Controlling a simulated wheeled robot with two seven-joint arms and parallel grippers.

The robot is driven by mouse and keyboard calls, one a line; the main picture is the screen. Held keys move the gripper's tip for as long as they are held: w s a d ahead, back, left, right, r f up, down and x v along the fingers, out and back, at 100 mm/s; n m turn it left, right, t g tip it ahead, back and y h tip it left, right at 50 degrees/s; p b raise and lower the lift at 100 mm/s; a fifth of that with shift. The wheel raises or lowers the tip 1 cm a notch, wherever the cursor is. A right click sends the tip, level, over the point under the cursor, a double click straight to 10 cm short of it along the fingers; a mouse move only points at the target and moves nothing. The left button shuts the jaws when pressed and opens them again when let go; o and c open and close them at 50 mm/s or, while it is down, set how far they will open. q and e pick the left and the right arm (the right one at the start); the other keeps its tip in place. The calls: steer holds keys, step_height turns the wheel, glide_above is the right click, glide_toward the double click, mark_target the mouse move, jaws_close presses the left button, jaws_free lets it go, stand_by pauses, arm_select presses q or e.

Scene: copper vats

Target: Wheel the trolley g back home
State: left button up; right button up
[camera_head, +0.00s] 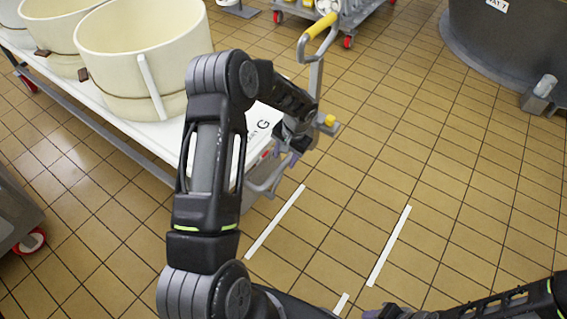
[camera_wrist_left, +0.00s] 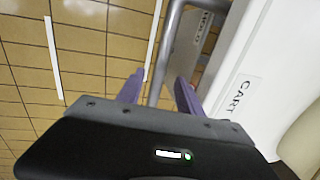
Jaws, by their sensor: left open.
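Trolley g is a white flat cart (camera_head: 158,136) at the left of the head view, its label reading "G" near the right end. It also shows at the right of the wrist view, with "CART" on its white top (camera_wrist_left: 241,95). A grey tube rail (camera_head: 268,186) stands at its end, partly hidden by my arm. My left gripper (camera_head: 296,148) is at this end, open. In the wrist view its purple fingers (camera_wrist_left: 158,92) stand apart, with the grey tube (camera_wrist_left: 163,55) showing between them; contact cannot be told. My right gripper (camera_head: 388,313) is barely in view at the bottom edge.
Large cream tubs (camera_head: 140,55) stand on the trolley. A yellow-gripped handle (camera_head: 322,38) on a grey post rises beside its end. Another wheeled cart (camera_head: 345,15) stands behind; a dark vat (camera_head: 505,50) is upper right. White floor strips (camera_head: 388,246) mark open tiles at centre right.

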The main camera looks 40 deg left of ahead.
mark_target(283, 164)
arm_select(q)
steer(key=shift+a+f, duration=0.2)
steer(key=shift+f, duration=0.8)
steer(key=shift+a+f, duration=0.2)
steer(key=shift+f, duration=0.75)
jaws_close()
